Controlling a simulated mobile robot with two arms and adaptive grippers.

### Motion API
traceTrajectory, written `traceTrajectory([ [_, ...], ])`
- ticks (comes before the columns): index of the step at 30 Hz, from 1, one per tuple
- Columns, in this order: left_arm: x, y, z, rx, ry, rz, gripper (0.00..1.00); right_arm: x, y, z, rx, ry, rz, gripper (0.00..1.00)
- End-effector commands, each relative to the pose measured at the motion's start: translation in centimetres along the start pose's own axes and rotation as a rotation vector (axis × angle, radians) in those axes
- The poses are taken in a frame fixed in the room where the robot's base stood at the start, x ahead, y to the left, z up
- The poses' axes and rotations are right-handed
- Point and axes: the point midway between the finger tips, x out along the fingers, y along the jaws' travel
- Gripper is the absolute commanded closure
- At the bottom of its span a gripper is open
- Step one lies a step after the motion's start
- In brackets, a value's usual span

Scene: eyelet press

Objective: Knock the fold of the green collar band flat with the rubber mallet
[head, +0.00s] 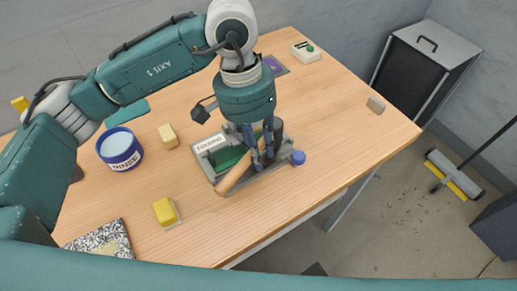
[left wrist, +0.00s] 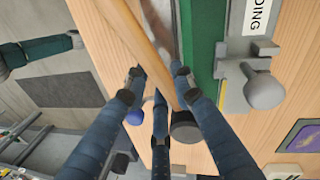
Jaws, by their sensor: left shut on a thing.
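My left gripper (head: 262,160) is shut on the rubber mallet, whose wooden handle (head: 236,174) slants down to the left. The mallet's dark head (head: 278,129) is partly hidden behind the fingers; in the left wrist view the black head (left wrist: 187,130) shows beside the fingers. The green collar band (head: 226,158) lies in the grey fixture labelled FOLDING (head: 210,143), under and left of the mallet. It also shows in the left wrist view (left wrist: 203,45). I cannot tell whether mallet and band touch. My right gripper (left wrist: 74,40) shows at the left wrist view's left edge, its opening unclear.
A blue RINSE tub (head: 120,149), a yellow block (head: 168,136) and a yellow sponge-like block (head: 166,211) stand left of the fixture. A blue knob (head: 298,158) is at its right. A grey block (head: 376,104) lies far right. The right side of the table is mostly clear.

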Motion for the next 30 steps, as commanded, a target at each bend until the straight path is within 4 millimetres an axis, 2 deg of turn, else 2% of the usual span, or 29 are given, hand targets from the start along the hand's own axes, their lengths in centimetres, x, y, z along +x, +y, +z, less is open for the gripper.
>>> traceTrajectory([
  [1, 0.3, -0.1, -0.1, 0.000, 0.003, 0.000, 1.00, 0.5, 0.1, 0.0, 0.000, 0.000, 0.001, 0.60],
  [5, -0.5, 0.1, -0.1, 0.000, 0.002, -0.001, 1.00, 0.0, 0.2, 0.0, 0.000, 0.000, 0.002, 0.60],
  [21, -6.5, 1.2, 0.0, 0.001, 0.002, -0.001, 1.00, -1.6, 0.4, -0.1, -0.001, 0.000, 0.005, 0.60],
  [30, -6.8, 1.3, 0.1, 0.000, 0.001, 0.001, 1.00, -1.6, 0.4, -0.1, 0.000, -0.001, 0.004, 0.60],
])
